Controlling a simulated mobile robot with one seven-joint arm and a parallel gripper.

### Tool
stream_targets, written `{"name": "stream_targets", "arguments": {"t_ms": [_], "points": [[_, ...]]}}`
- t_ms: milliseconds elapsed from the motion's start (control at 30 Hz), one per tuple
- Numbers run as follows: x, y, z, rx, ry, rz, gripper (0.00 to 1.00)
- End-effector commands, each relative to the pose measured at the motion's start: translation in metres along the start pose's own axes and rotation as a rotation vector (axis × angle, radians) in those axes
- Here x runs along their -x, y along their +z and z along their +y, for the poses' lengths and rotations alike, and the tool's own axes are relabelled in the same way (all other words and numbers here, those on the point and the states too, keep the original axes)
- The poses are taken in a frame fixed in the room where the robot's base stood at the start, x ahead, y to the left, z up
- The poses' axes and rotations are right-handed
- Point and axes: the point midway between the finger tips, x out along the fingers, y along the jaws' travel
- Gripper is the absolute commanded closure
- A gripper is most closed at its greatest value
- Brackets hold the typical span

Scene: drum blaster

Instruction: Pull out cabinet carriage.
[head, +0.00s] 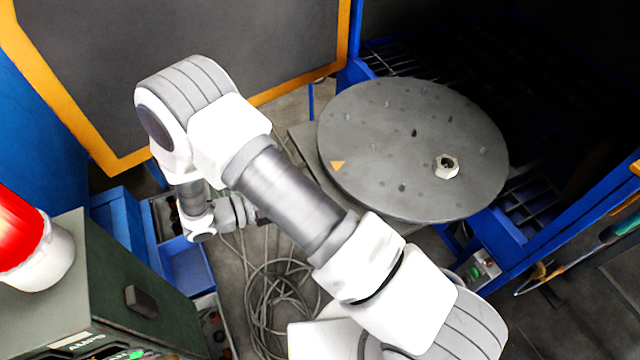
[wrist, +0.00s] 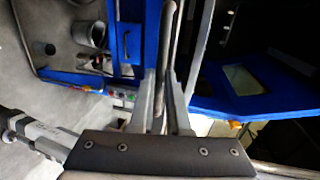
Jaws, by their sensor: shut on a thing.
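The carriage carries a round grey turntable (head: 400,160) with small holes, a yellow triangle mark and a hex nut. In the head view it stands at the front of the dark opening of the blue cabinet (head: 540,240). My arm reaches to the left of the turntable; my gripper's fingertips are hidden there behind the forearm. In the wrist view my gripper (wrist: 160,98) is shut on a dark bar (wrist: 169,40), which runs upward between the two fingers. I cannot tell for certain which part of the carriage the bar belongs to.
A grey door panel with a yellow edge (head: 70,120) stands at the left. Coiled cables (head: 275,290) lie on the floor. A blue bin (head: 185,265) and a dark green box (head: 120,290) with a red lamp (head: 18,230) are at lower left.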

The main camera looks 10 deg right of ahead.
Motion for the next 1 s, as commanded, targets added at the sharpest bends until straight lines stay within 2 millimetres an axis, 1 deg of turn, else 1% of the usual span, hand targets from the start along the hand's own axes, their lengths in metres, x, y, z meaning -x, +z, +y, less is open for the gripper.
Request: {"name": "stream_targets", "arguments": {"t_ms": [100,200,567,600,733,1000], "points": [[0.0082,0.0001,0.0019,0.000,0.000,-0.001,1.00],[0.0112,-0.0001,0.0025,0.000,0.001,0.000,1.00],[0.0117,0.0003,0.0026,-0.001,0.001,0.000,1.00],[0.0116,0.0003,0.0025,-0.001,0.001,0.000,0.80],[0.0115,0.0004,0.0024,-0.001,0.000,0.000,0.56],[0.0115,0.0005,0.0024,-0.001,0.000,0.000,0.56]]}}
